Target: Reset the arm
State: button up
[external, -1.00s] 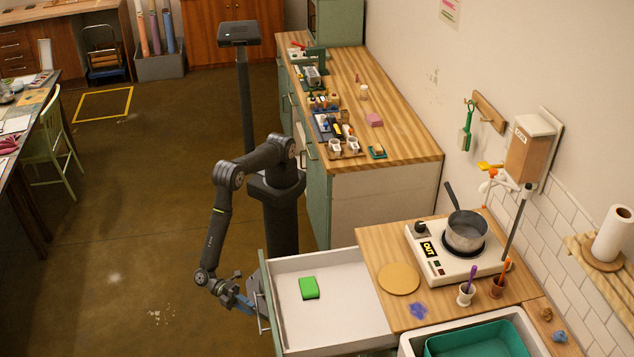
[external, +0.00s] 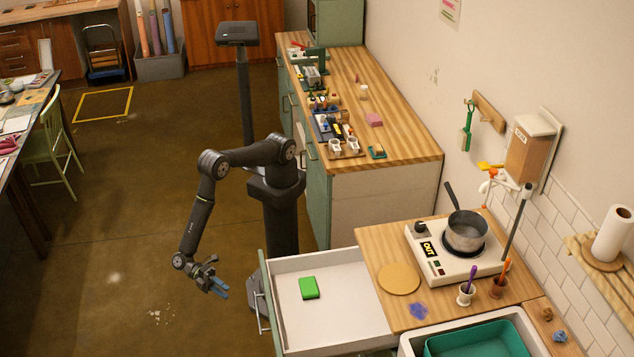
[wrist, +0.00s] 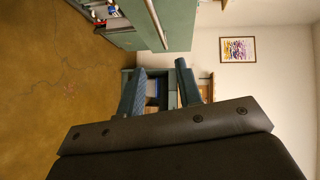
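My gripper (external: 222,290) hangs low over the brown floor, left of the open drawer and apart from its handle. In the wrist view, its two blue fingers (wrist: 161,76) stand apart with nothing between them. The white drawer (external: 325,321) is pulled out from under the wooden counter. A green block (external: 309,288) lies inside it.
A hotplate (external: 427,264) with a metal pot (external: 466,233) stands on the counter (external: 372,259), right of the drawer. A long wooden-topped cabinet (external: 405,141) stands behind, right of my arm. The floor (external: 110,255) to the left is clear.

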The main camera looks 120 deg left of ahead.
aim_at(258, 313)
jog(key=w, duration=0.5)
jog(key=w+f, duration=0.1)
jog(key=w, duration=0.5)
jog(key=w+f, duration=0.1)
jog(key=w, duration=0.5)
jog(key=shift+w+f, duration=0.15)
jog(key=shift+f, duration=0.1)
jog(key=shift+s+d, duration=0.1)
jog(key=shift+s, duration=0.1)
jog(key=s+r, duration=0.2)
jog(key=s, duration=1.5)
jog(key=shift+r, duration=0.25)
jog(key=shift+w, duration=0.1)
jog(key=w, duration=0.5)
jog(key=w+f, duration=0.1)
jog(key=w, duration=0.5)
jog(key=w+f, duration=0.1)
jog(key=w, duration=0.4)
jog(key=shift+w+f, duration=0.15)
jog(key=shift+f, duration=0.05)
jog(key=shift+w, duration=0.55)
